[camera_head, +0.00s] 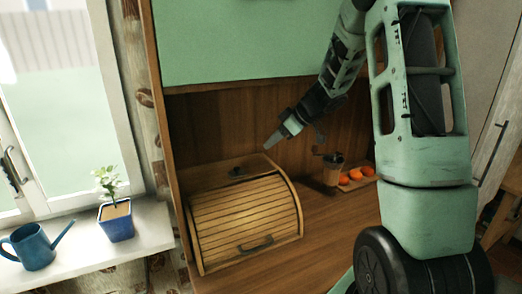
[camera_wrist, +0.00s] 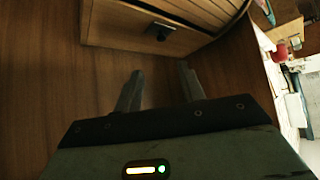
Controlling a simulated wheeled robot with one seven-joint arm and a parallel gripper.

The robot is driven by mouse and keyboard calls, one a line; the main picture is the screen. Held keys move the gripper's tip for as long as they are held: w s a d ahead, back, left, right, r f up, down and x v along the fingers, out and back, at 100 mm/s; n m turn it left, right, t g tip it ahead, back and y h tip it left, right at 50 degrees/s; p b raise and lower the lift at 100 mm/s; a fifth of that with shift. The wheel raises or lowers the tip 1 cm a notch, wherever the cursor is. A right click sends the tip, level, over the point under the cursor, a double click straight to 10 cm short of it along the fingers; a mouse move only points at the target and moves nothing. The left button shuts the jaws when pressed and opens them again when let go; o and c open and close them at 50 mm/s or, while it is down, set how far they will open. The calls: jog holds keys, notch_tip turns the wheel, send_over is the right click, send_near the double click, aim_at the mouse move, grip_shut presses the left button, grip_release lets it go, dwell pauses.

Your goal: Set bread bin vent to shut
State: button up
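The wooden roll-front bread bin (camera_head: 245,222) stands on the counter, its slatted front down, with a dark handle low on it. My gripper (camera_head: 268,147) is above and to the right of the knob, apart from the bin. In the wrist view, the two fingers of my gripper (camera_wrist: 160,82) are spread with nothing between them.
A coffee grinder (camera_head: 332,168) and a board with orange-red fruit (camera_head: 356,177) stand right of the bin. A green cabinet (camera_head: 240,40) hangs above. A potted plant (camera_head: 115,220) and blue watering can (camera_head: 34,247) stand on the windowsill. The counter before the grinder is clear.

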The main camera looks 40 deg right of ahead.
jog(key=shift+v, duration=1.25)
jog(key=shift+a, duration=0.1)
